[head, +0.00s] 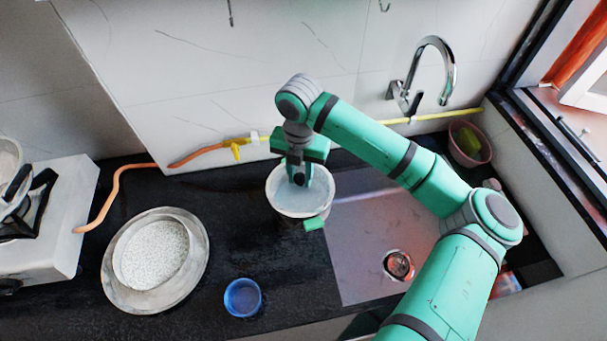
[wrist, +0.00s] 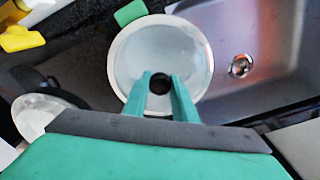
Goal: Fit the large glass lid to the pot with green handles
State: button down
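The glass lid (wrist: 185,55) is round and bluish, with a black knob, and shows near the middle of the wrist view. In the head view the lid (head: 287,197) lies within the rim of the pale pot (head: 302,214). One green handle (head: 314,224) sticks out at the pot's front; a green handle also shows in the wrist view (wrist: 130,12). My gripper (head: 299,180) points down over the pot, its fingers (wrist: 160,86) close on both sides of the knob. I cannot tell whether the lid rests flat on the rim or hangs just above it.
The sink (head: 375,240) lies right of the pot, with a tap (head: 447,75) and a pink bowl (head: 480,158) behind. A blue cup (head: 242,298) stands in front. An orange hose (head: 113,185) leads to the stove (head: 70,210).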

jog(key=c, duration=1.4)
grip_release()
jog(key=shift+d, duration=0.1)
jog(key=shift+o, duration=0.2)
notch_tip(320, 180, up, 11)
jog(key=shift+w+d, duration=0.1)
jog(key=shift+d, duration=0.05)
